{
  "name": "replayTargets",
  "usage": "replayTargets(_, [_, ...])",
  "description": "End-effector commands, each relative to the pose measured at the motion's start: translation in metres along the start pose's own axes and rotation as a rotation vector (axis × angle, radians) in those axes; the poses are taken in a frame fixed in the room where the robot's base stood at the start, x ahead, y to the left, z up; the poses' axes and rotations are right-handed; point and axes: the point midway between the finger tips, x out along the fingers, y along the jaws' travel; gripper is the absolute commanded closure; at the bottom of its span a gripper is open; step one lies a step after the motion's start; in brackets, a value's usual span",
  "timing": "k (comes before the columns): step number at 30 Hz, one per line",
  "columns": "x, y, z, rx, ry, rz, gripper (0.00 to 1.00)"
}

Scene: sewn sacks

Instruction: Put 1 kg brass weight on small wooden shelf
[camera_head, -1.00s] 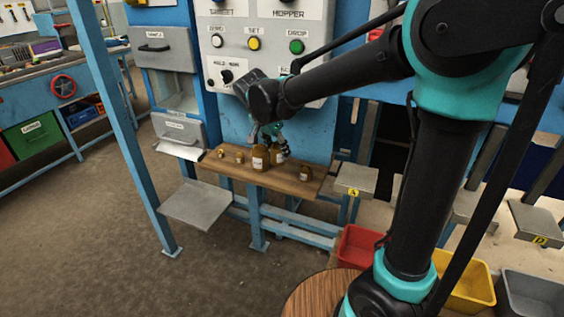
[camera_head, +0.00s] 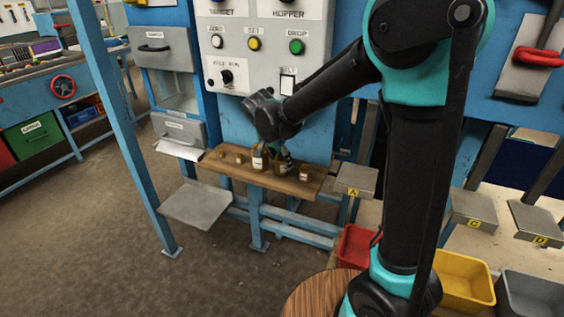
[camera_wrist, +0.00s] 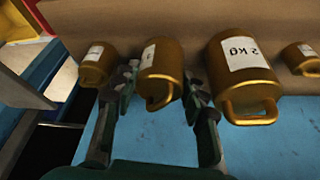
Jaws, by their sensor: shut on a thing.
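A row of brass weights stands on a brown wooden shelf (camera_head: 228,169) below the blue panel. My gripper (camera_head: 285,158) is at the row from above. In the wrist view, my gripper (camera_wrist: 157,98) has a finger on each side of a brass weight (camera_wrist: 161,72) with a handle and is shut on it. Its label is turned away and I cannot read it. The larger weight beside it (camera_wrist: 243,75) is marked 2 KG. The head view shows the held weight (camera_head: 281,169) partly hidden by the gripper. I cannot tell whether it is lifted.
A smaller brass weight (camera_wrist: 97,65) stands close on one side of the held one, and another (camera_wrist: 302,58) beyond the 2 KG weight. A grey plate marked A (camera_head: 355,178) is right of the shelf. A bare grey tray (camera_head: 196,204) is lower left.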

Motion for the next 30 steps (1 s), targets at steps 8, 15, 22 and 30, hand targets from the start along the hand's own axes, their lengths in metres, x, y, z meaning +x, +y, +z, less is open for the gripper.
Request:
replayTargets(8, [0.009,-0.001,-0.001,0.000,0.001,0.000,1.00])
replayTargets(15, [0.011,-0.001,0.001,0.000,0.000,0.000,0.53])
replayTargets(22, [0.011,-0.001,0.001,0.000,0.000,0.000,0.49])
replayTargets(30, [-0.003,-0.001,0.000,-0.001,0.000,0.000,0.49])
